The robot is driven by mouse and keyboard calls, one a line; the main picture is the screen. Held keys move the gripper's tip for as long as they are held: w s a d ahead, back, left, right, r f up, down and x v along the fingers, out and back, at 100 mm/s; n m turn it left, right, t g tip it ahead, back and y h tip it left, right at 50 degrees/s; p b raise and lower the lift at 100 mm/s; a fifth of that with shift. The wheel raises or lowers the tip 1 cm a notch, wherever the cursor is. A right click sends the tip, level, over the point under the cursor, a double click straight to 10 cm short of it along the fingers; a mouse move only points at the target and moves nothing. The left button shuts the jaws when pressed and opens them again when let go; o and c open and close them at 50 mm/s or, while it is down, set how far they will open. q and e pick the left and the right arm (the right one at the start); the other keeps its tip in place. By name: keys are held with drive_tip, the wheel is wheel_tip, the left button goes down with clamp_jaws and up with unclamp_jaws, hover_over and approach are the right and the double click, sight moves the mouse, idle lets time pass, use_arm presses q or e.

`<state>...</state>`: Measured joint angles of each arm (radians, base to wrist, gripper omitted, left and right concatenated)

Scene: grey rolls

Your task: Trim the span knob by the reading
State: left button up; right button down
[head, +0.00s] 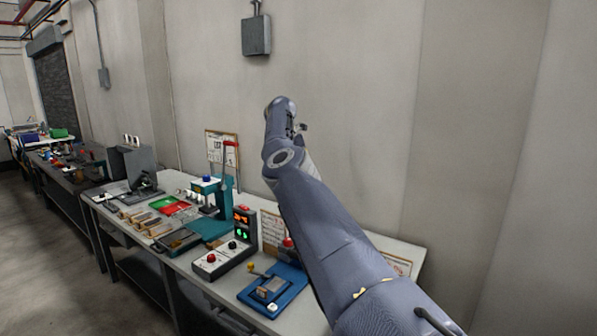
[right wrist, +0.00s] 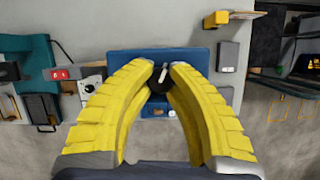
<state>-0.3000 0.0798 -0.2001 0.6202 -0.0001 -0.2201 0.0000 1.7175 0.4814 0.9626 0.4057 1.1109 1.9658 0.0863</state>
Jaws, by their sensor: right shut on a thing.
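In the right wrist view, the yellow fingers of my right gripper (right wrist: 162,72) are closed in on a dark round knob (right wrist: 157,86) with a pale pointer mark. The knob sits over a blue unit (right wrist: 125,57), and the fingers cover part of both. My left gripper is in neither view.
A control box (head: 243,232) with red and green displays stands on the bench. A blue lever fixture (head: 290,280) lies beside my arm. A teal press (head: 214,228) with a red-topped lever stands further left. In the right wrist view, a yellow-ended block (right wrist: 217,19) lies near the blue unit.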

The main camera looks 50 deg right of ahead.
drive_tip(key=c, duration=1.4)
unclamp_jaws()
drive_tip(key=shift+d, duration=0.1)
drive_tip(key=shift+r, duration=0.15)
drive_tip(key=shift+v, duration=3.65)
